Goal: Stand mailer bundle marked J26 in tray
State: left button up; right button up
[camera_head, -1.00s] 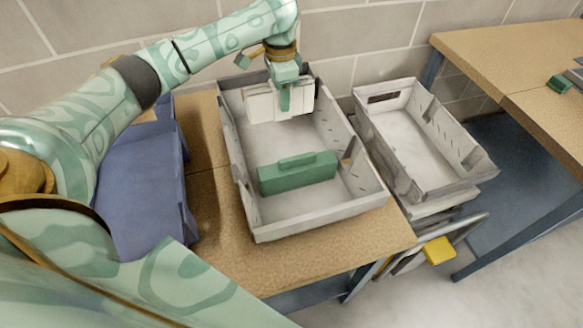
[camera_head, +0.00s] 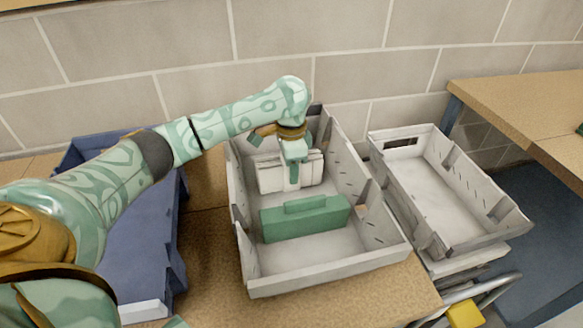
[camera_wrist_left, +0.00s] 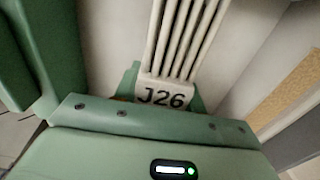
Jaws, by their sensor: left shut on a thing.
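The white mailer bundle (camera_head: 272,178) is upright in the far part of the grey tray (camera_head: 330,271). The left wrist view shows its ribbed edges and the label J26 (camera_wrist_left: 163,97). My left gripper (camera_head: 293,178) reaches down from above and is shut on the bundle. Whether the bundle touches the tray floor is hidden. A green bundle (camera_head: 305,220) stands in the nearer part of the same tray, apart from the white one. My right gripper is not in view.
A blue bin (camera_head: 135,235) stands left of the tray, beneath my left arm. An empty grey tray (camera_head: 440,190) sits on a stack at the right. A wooden table (camera_head: 520,105) is at the far right. A block wall (camera_head: 290,45) closes the back.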

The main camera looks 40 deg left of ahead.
pick_arm(q)
jog(key=o, duration=1.1)
jog(key=shift+f, duration=0.1)
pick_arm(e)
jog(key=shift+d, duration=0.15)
pick_arm(q)
jog(key=shift+r, duration=0.35)
notch_tip(320, 180, up, 12)
jog(key=p, duration=0.7)
jog(key=shift+f+p, duration=0.2)
jog(key=shift+p, duration=0.1)
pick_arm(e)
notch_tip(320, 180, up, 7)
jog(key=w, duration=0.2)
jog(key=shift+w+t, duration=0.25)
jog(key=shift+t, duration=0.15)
